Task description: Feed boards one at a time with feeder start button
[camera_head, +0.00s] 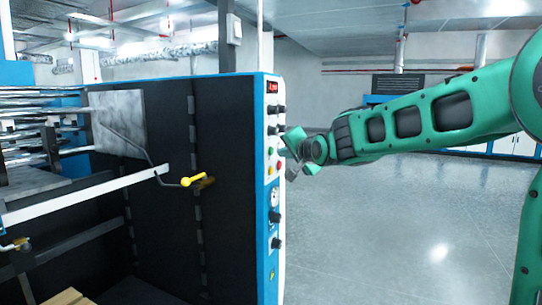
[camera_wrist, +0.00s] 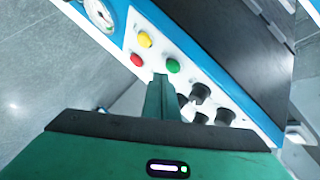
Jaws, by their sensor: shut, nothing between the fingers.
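My gripper (camera_head: 289,153) is shut and empty, in front of the machine's control panel (camera_head: 263,215). In the wrist view its closed fingers (camera_wrist: 160,85) point at the button group, with the tip just beside the green button (camera_wrist: 173,66). I cannot tell whether the tip touches the panel. A yellow button (camera_wrist: 144,39) and a red button (camera_wrist: 137,60) sit farther toward the gauge. The green button (camera_head: 270,153) also shows in the head view. No label is readable on the buttons. The fingers hide part of the panel behind them.
Several black knobs (camera_wrist: 200,93) sit close to the fingers. A round gauge (camera_wrist: 99,14) is at the panel's other end. The machine's dark side (camera_head: 160,215) carries a yellow-handled lever (camera_head: 193,181). Pale boards (camera_head: 67,298) show at lower left. Open floor (camera_head: 370,240) lies to the right.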

